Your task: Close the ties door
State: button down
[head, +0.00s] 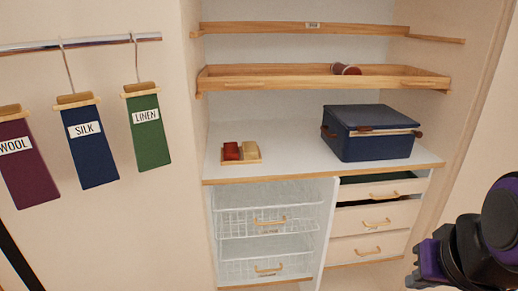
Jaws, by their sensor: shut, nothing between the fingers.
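No door with a readable ties label shows in the head view. A white upright panel (325,232) stands between the wire baskets and the wooden-fronted drawers; I cannot tell whether it is a door standing open or a fixed divider. The labels on the baskets are too small to read. My gripper (412,277) is at the lower right, black and purple, shut and empty. It is in front of the closet's right side, apart from the drawers.
Wire baskets (266,222) and several drawers (368,247), the top ones partly open, sit under a white counter (285,150). A blue box (372,135) and a small tray (240,160) stand on it. WOOL, SILK and LINEN swatches hang from a rail (90,44) at left.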

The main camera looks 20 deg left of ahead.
aim_at(145, 231)
jog(key=k+j+z, duration=0.2)
jog(key=k+j, duration=0.25)
jog(key=j, duration=0.2)
jog(key=k+j+z, duration=0.25)
jog(key=k+j, duration=0.3)
jog(key=k+j+z, duration=0.1)
jog(key=j, duration=0.3)
jog(key=k+j+z, duration=0.1)
jog(key=k+j, duration=0.15)
jog(key=k+j+z, duration=0.1)
jog(key=j, duration=0.4)
jog(key=k+j+z, duration=0.1)
jog(key=k+j, duration=0.2)
jog(key=k+j+z, duration=0.1)
jog(key=j, duration=0.3)
jog(key=k+j+z, duration=0.1)
jog(key=j, duration=0.35)
jog(key=j+z, duration=0.2)
jog(key=j, duration=0.65)
jog(key=i+j, duration=0.1)
jog(key=j, duration=0.65)
jog(key=k+j+z, duration=0.2)
jog(key=k+j, duration=0.05)
jog(key=j, duration=0.05)
